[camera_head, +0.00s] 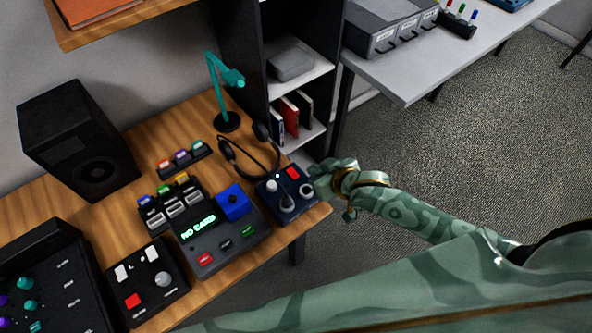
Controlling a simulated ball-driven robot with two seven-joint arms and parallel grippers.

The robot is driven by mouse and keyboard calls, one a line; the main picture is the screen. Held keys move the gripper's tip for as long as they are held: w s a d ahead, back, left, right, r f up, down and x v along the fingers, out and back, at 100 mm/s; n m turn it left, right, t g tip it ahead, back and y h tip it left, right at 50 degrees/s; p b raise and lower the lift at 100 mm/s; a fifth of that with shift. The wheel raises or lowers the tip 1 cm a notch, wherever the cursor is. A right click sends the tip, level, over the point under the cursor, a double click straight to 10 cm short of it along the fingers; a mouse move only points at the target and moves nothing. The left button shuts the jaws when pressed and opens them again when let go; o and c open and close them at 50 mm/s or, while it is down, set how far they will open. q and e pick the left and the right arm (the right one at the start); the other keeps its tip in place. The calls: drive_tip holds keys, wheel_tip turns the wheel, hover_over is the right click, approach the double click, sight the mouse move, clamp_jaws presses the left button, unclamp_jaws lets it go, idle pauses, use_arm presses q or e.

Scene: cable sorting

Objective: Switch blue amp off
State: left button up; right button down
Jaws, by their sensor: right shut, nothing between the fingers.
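The blue amp (284,208) is a dark navy box at the right front corner of the wooden desk. Its top has a red switch (293,173), a small bright white dot (277,176), and silver-grey knobs (272,186). My right gripper (318,178) is shut and empty, just right of the amp's red switch at the desk's edge. I cannot tell whether it touches the amp. The switch's position is too small to tell. My left gripper is not in view.
A card reader (226,246) showing "NO CARD" and a blue block (232,200) stand left of the amp. Headphones (250,158) and a teal lamp (228,121) stand behind. A black-white box (147,282), mixer (45,280) and speaker (80,140) are further left. Carpet lies open at right.

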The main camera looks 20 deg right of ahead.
drive_tip(key=b, duration=0.4)
hover_over(296, 175)
drive_tip(key=s, duration=0.1)
wheel_tip(296, 175, down, 6)
drive_tip(key=shift+d+f, duration=0.1)
drive_tip(key=shift+w+f+b, duration=0.2)
drive_tip(key=shift+f+b, duration=0.15)
drive_tip(key=shift+f, duration=0.3)
drive_tip(key=shift+w+f+b, duration=0.15)
drive_tip(key=shift+f+b, duration=0.15)
drive_tip(key=shift+f, duration=0.3)
drive_tip(key=shift+w+f+b, duration=0.1)
drive_tip(key=shift+f+b, duration=0.2)
drive_tip(key=shift+f, duration=0.45)
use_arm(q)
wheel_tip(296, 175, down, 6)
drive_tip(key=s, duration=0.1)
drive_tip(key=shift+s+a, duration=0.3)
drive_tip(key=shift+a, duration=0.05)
